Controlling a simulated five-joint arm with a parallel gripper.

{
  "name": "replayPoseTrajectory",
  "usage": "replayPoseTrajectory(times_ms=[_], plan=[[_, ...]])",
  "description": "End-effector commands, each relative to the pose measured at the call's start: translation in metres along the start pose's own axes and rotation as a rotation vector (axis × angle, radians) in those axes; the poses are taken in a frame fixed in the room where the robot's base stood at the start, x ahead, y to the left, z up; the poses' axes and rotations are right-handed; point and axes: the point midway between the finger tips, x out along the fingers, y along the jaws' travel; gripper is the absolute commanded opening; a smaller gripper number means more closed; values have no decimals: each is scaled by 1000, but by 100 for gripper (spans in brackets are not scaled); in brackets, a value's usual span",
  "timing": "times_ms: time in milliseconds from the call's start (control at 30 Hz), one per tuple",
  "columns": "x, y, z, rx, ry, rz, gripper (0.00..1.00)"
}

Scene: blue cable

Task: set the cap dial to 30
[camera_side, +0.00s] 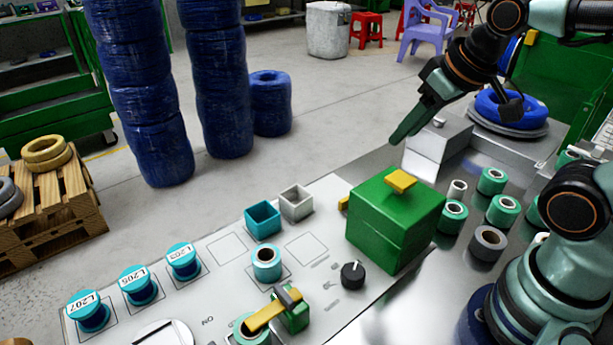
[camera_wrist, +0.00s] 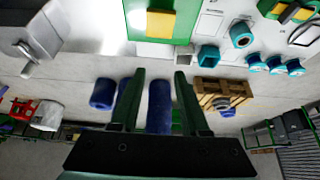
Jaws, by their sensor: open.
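A round black dial (camera_side: 352,274) with a pale pointer line stands on the light panel, in front of the green box. Small grey markings lie beside it, too small to read. I cannot make out the dial in the wrist view. My gripper (camera_side: 402,132) is raised in the air behind the green box, well apart from the dial. In the wrist view my gripper (camera_wrist: 160,76) has its two dark green fingers spread, with nothing between them.
The green box (camera_side: 385,235) with a yellow top handle (camera_side: 400,181) stands near the dial. A green clamp with a yellow lever (camera_side: 266,316), a teal spool (camera_side: 267,263) and two open boxes are nearby. Several green spools (camera_side: 492,180) stand at the right.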

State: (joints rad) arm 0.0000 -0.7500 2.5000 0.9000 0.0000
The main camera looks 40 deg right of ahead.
Motion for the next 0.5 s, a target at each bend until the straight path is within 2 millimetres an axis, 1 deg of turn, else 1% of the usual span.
replayPoseTrajectory(times_ms=[100, 133, 167, 200, 233, 367, 500], plan=[[0, 0, 0, 0, 0, 0, 45], [0, 0, 0, 0, 0, 0, 53], [0, 0, 0, 1, -1, 0, 64], [1, -1, 0, 6, -5, -2, 79], [2, -3, 0, 12, -12, -5, 85], [16, -21, 5, 97, -83, -24, 85], [40, -54, 19, 267, -222, -22, 85]])
